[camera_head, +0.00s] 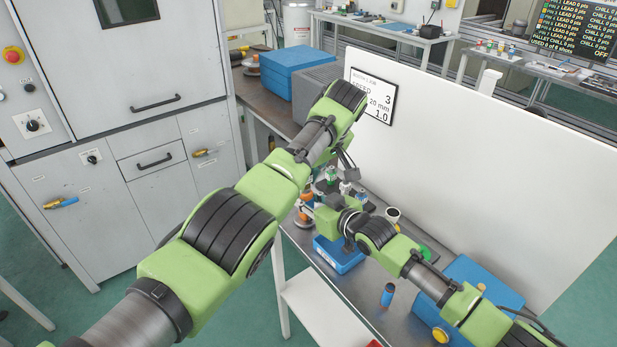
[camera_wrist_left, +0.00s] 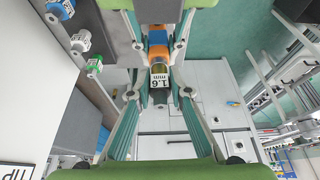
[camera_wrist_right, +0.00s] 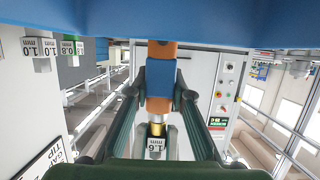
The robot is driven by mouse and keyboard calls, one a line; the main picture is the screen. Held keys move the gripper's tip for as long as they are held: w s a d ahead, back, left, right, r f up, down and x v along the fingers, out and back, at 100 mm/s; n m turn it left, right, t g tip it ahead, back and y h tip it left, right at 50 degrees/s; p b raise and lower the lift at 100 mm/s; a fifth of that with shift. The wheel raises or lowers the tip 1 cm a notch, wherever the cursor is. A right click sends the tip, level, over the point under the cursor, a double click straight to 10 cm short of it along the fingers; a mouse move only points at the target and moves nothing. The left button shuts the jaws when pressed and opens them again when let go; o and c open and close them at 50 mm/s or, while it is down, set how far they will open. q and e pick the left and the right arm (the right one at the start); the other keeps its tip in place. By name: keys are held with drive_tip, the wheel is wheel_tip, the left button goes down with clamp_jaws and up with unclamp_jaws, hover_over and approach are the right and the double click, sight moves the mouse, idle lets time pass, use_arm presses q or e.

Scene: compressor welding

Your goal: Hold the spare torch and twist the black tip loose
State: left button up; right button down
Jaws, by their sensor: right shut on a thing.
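The spare torch shows in the right wrist view with an orange body, a blue band (camera_wrist_right: 161,84) and a brass-coloured part below. Its tip end carries a "1.6 mm" label (camera_wrist_right: 156,146). My right gripper (camera_wrist_right: 160,88) is shut on the torch around the band. In the left wrist view the torch (camera_wrist_left: 158,38) points its labelled end (camera_wrist_left: 159,81) between the fingers of my left gripper (camera_wrist_left: 160,94). That gripper is open, with space on both sides of the tip. In the head view the arms hide most of the torch.
A blue block (camera_head: 340,254) stands on the bench below the grippers. Labelled tips (camera_wrist_right: 40,48) are close by. A white panel (camera_head: 480,170) borders the bench's back.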

use_arm(q)
drive_tip(key=o, duration=0.3)
use_arm(e)
drive_tip(key=shift+w+d+r, duration=0.1)
drive_tip(key=shift+w+r, duration=0.05)
drive_tip(key=shift+r, duration=0.1)
use_arm(q)
drive_tip(key=shift+o, duration=0.2)
drive_tip(key=shift+d, duration=0.1)
drive_tip(key=shift+m, duration=0.4)
